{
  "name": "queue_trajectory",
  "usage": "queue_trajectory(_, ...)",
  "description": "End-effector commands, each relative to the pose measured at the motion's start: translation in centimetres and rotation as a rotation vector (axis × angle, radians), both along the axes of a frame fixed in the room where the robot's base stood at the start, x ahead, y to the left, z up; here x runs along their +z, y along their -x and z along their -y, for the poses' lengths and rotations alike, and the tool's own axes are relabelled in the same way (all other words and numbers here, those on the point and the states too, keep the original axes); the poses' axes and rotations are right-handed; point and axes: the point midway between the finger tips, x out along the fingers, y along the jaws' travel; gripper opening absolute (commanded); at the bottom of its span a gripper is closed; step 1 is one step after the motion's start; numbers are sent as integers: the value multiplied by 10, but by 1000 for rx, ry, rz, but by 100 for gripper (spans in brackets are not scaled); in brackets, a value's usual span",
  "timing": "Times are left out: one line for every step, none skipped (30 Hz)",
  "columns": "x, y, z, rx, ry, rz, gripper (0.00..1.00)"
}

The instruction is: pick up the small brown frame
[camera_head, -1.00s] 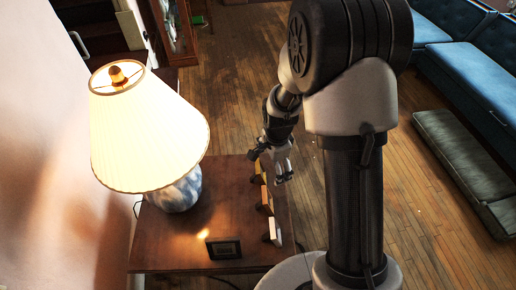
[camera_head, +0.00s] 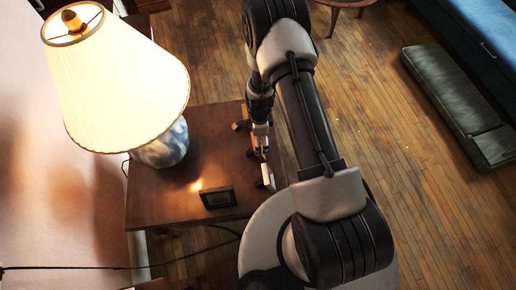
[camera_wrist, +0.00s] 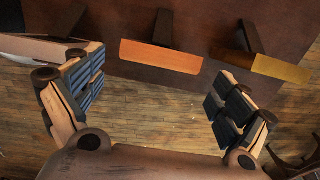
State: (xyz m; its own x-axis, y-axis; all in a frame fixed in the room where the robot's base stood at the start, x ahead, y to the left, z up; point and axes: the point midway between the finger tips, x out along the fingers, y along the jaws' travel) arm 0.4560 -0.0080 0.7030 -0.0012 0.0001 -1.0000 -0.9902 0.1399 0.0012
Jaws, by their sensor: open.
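The small brown frame (camera_wrist: 161,56) is in the upper middle of the wrist view, its orange-brown edge toward the camera and a dark stand behind it. It stands by the edge of the dark wooden table (camera_wrist: 110,68). My gripper (camera_wrist: 157,82) is open, with one finger on each side of the brown frame's line. The frame appears a little beyond the fingertips, with no clear contact. In the head view, my gripper (camera_head: 261,142) is over the table's right edge and hides much of the small frames there.
A yellowish frame (camera_wrist: 280,68) stands right of the brown one, and a pale frame (camera_wrist: 42,48) is left, close to the left finger. A dark frame (camera_head: 218,198) and a lit lamp (camera_head: 120,85) stand on the table. Wooden floor (camera_head: 350,110) is open to the right.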

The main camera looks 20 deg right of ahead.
Motion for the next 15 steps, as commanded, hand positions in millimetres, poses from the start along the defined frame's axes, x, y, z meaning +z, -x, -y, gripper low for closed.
queue_trajectory(-8,0,0,0,0,1,94)
queue_trajectory(-11,0,0,0,0,1,94)
queue_trajectory(-13,-1,0,0,0,1,94)
queue_trajectory(-14,-1,0,0,0,2,94)
queue_trajectory(-15,-1,0,1,0,2,94)
queue_trajectory(-16,-1,0,1,0,2,94)
queue_trajectory(-17,0,0,1,0,1,94)
queue_trajectory(-19,0,0,1,0,1,94)
queue_trajectory(-22,0,-1,1,0,0,94)
queue_trajectory(-26,1,-1,1,0,0,94)
queue_trajectory(-30,1,-1,1,0,-1,94)
queue_trajectory(-36,2,-2,1,0,-1,94)
queue_trajectory(-41,2,-2,1,0,0,94)
queue_trajectory(-46,3,-3,1,0,0,94)
queue_trajectory(-53,3,-3,0,0,0,94)
